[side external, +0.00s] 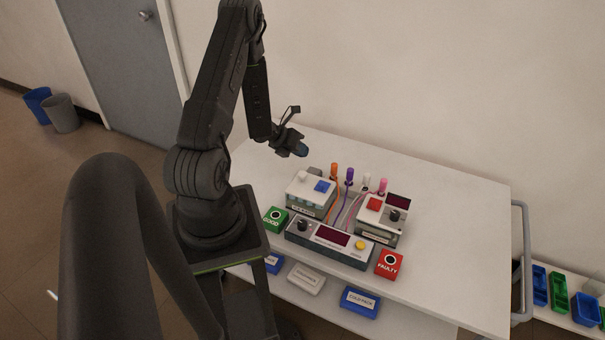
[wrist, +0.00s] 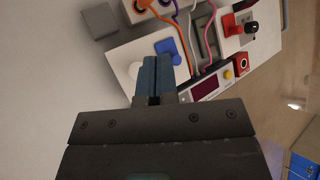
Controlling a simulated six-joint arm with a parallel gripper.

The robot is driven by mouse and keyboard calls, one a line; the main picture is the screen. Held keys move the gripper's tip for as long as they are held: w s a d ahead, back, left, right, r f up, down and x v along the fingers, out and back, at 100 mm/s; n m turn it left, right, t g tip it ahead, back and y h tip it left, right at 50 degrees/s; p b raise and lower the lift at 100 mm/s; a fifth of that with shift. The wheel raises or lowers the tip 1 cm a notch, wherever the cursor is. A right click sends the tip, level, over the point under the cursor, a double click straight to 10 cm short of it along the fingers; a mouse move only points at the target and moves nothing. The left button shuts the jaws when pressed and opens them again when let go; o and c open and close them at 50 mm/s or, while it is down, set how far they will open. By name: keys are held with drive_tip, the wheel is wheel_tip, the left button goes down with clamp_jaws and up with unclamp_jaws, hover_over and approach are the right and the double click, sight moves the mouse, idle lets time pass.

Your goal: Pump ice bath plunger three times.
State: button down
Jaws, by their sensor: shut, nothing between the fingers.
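The ice bath appears to be the white-topped grey box (side external: 311,202) at the left of the equipment group; its front label is too small to read surely. I cannot tell surely which one is the plunger. My gripper (side external: 300,149) hangs above and behind the box, clear of it, with its blue fingers together and empty.
Upright coloured probes (side external: 350,176) with wires stand behind. A red-buttoned box (side external: 378,217) is at right, a display console (side external: 329,243) in front. Green GOOD (side external: 275,219) and red FAULTY (side external: 389,263) boxes flank it. The table's right side (side external: 455,230) is clear.

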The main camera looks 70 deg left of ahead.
sight(301, 172)
drive_tip(key=shift+r, duration=0.15)
wheel_tip(301, 172, up, 4)
drive_tip(key=shift+f, duration=0.2)
drive_tip(key=shift+f, duration=0.1)
drive_tip(key=shift+f, duration=4.35)
drive_tip(key=shift+f, duration=0.15)
drive_tip(key=shift+f, duration=0.25)
